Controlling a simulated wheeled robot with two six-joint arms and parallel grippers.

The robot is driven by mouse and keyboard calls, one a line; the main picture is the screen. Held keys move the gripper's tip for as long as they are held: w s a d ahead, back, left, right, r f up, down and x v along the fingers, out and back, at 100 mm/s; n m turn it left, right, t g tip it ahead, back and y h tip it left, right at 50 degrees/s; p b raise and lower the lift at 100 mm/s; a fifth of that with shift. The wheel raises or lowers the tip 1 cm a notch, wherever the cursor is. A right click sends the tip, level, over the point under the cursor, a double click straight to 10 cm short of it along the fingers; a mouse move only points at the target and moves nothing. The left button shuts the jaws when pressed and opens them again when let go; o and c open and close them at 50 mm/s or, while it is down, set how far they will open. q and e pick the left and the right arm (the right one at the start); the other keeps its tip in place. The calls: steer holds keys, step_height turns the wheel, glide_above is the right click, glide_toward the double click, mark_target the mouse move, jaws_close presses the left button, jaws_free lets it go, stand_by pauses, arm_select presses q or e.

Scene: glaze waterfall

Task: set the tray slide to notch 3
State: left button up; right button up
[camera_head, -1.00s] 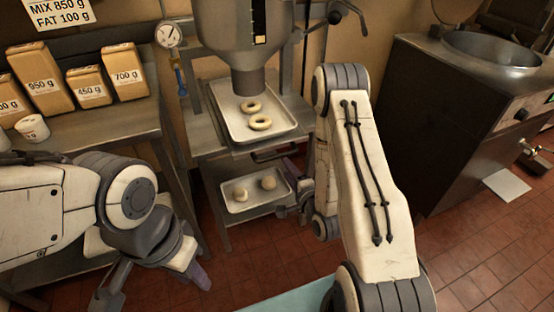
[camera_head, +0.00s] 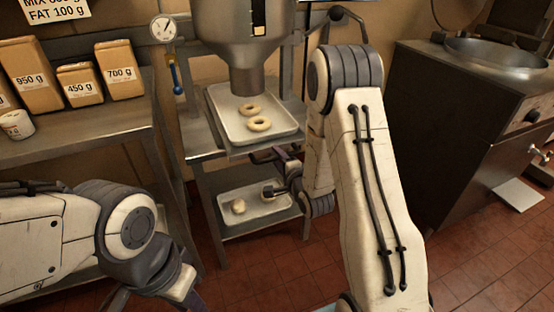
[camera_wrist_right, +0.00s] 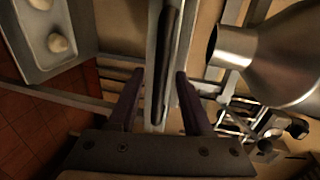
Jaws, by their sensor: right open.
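The upper tray (camera_head: 222,117) with two pale dough rings sits on the stand under the metal hopper (camera_head: 258,75). A dark bar, which looks like the tray slide's handle, runs below that tray. It shows in the right wrist view (camera_wrist_right: 171,50) as a long dark bar along a metal rail. My right gripper (camera_head: 284,172) is just below the upper tray's front edge. In the right wrist view my right gripper (camera_wrist_right: 158,78) is open, with the bar between its fingers in the picture; I cannot tell whether they touch it. The notches cannot be made out.
A lower tray (camera_head: 256,220) holds dough pieces below the right gripper. A dial gauge (camera_head: 163,28) hangs left of the hopper. Labelled bags (camera_head: 80,85) stand on the left table. A fryer (camera_head: 450,120) stands at right. My left gripper is partly cut off at the bottom left.

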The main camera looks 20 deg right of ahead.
steer(key=shift+w, duration=0.35)
jaws_close()
stand_by(1.2)
